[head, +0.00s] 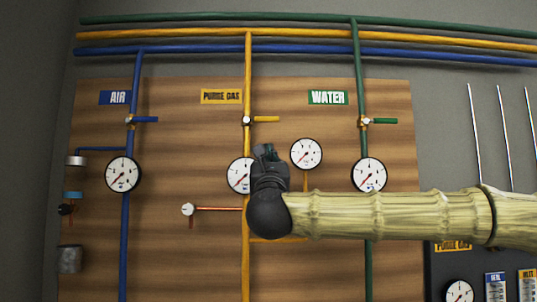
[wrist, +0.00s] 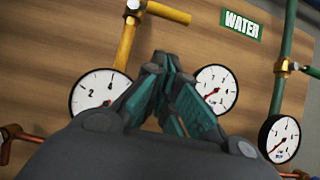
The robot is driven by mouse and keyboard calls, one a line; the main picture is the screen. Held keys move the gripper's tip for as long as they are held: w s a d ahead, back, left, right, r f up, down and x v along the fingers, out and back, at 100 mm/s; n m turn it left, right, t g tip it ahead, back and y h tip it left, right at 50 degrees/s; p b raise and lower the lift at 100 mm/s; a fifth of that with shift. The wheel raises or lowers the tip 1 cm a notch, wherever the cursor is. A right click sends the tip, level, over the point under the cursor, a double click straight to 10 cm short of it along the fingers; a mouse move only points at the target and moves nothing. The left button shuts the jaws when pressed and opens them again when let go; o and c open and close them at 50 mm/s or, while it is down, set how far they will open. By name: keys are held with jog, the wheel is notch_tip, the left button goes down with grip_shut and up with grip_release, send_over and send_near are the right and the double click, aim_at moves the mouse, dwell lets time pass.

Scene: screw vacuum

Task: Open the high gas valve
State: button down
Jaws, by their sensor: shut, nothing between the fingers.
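The upper purge gas valve has a yellow handle (head: 265,119) that points right, across the vertical yellow pipe (head: 248,75). The same handle (wrist: 168,12) shows at the top edge of the wrist view, with its pipe below it. My gripper (head: 264,152) is below the handle, in front of the board and apart from the handle. In the wrist view my gripper's fingertips (wrist: 162,62) are together and empty, pointing up toward the handle. My gripper partly hides the purge gas gauge (head: 237,176) and the pipe behind it.
A second gauge (head: 306,153) is just right of my gripper. A copper-coloured side pipe (head: 217,209) juts left below. The blue air handle (head: 145,119) and green water handle (head: 384,121) also point right.

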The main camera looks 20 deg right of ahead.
aim_at(262, 120)
jog(key=w+d+r+p, duration=0.1)
jog(key=w+r+p, duration=0.4)
jog(key=r, duration=0.1)
jog(key=shift+d+r, duration=0.2)
jog(key=shift+r, duration=0.15)
jog(key=shift+s, duration=0.1)
jog(key=shift+w+a+n, duration=0.15)
jog(key=shift+w+n, duration=0.1)
jog(key=shift+n, duration=0.05)
